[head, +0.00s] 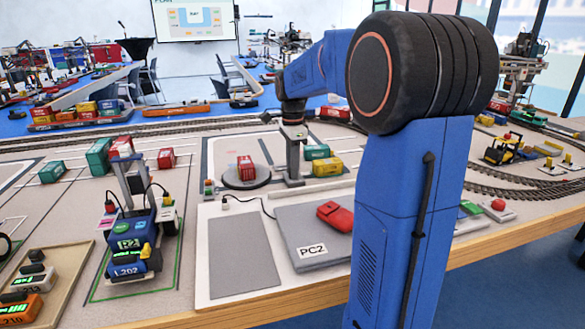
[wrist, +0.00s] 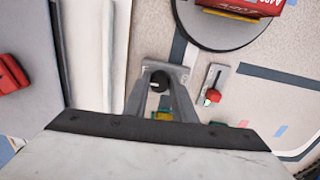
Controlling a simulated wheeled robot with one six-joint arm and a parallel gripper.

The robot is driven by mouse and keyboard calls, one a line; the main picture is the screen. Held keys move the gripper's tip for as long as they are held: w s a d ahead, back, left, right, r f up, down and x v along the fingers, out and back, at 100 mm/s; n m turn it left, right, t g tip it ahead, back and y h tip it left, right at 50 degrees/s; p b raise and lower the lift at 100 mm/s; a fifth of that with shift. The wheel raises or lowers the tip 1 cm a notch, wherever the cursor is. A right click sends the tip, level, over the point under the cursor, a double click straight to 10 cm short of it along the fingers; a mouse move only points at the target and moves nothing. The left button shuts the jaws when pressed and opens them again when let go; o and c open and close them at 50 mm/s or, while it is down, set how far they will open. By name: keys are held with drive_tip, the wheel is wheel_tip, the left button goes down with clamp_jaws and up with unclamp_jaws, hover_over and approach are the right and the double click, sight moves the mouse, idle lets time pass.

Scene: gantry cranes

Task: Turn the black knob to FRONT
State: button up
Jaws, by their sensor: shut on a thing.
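The black knob (wrist: 157,82) shows in the wrist view between the two grey fingers of my gripper (wrist: 163,76). The fingers are shut on it from either side. Its markings, including any FRONT label, cannot be read. In the head view my gripper (head: 293,165) points down at the table, just right of the round turntable; the knob is hidden there.
A red container (head: 245,168) stands on the grey turntable (head: 262,183). A small red-topped control (wrist: 213,97) is right of the knob in the wrist view. Green (head: 317,152) and yellow (head: 327,168) containers stand close behind my gripper. A red pouch (head: 336,216) lies on the PC2 laptop (head: 300,232).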

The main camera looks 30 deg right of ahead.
drive_tip(key=shift+m, duration=0.3)
drive_tip(key=o, duration=1.1)
drive_tip(key=shift+r, duration=0.1)
wheel_tip(320, 180, up, 17)
drive_tip(key=shift+r, duration=0.15)
idle(0.5)
